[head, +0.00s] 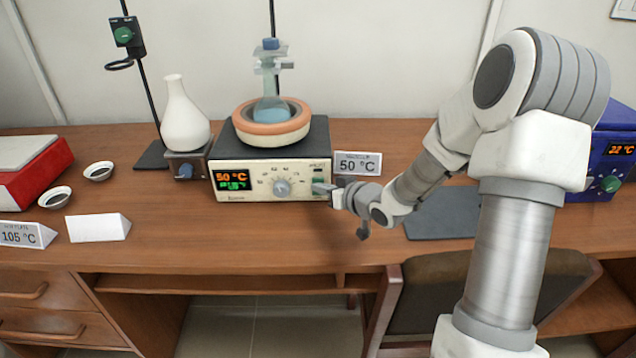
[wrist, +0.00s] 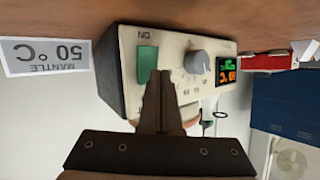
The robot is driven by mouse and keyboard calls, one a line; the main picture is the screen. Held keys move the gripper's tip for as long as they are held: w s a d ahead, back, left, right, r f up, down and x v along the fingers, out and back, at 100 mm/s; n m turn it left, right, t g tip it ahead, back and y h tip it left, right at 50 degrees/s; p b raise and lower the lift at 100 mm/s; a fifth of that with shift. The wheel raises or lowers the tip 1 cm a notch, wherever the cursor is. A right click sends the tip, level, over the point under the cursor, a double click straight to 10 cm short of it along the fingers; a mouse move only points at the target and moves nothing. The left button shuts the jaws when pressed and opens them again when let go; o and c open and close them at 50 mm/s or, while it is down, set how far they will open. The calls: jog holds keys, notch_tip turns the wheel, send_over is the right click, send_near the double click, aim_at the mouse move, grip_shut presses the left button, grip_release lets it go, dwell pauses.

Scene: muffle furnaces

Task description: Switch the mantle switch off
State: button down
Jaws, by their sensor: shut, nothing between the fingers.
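The mantle unit (head: 235,183) is a box with a cream front panel, a dial (head: 282,187) and a lit display (head: 232,181) reading 50 °C. Its green rocker switch (wrist: 147,65) is at the panel's right end in the head view, mostly hidden there by my gripper. In the wrist view, which is upside down, the switch lies by the "ON" lettering. My gripper (head: 326,187) is shut and empty, with its fingertips (wrist: 160,76) right at the switch's edge, towards the dial. I cannot tell whether they touch it.
A bowl-shaped heater (head: 272,131) with a clamped flask sits on the unit. A 50 °C sign (head: 358,163) stands close beside my gripper. A white flask (head: 184,115) on a small box is left. A blue device (head: 614,152) stands far right. A chair (head: 440,285) is in front.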

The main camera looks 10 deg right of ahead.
jog(key=shift+s+a, duration=0.1)
jog(key=shift+s, duration=0.55)
jog(key=shift+s+a+f+b, duration=0.1)
jog(key=shift+s+a+b, duration=0.05)
jog(key=shift+s, duration=0.65)
jog(key=shift+s+a+f+b, duration=0.15)
jog(key=shift+s+a, duration=0.05)
jog(key=shift+s, duration=0.65)
jog(key=shift+s+a+f+b, duration=0.1)
jog(key=shift+s+a+b, duration=0.05)
jog(key=shift+s, duration=0.65)
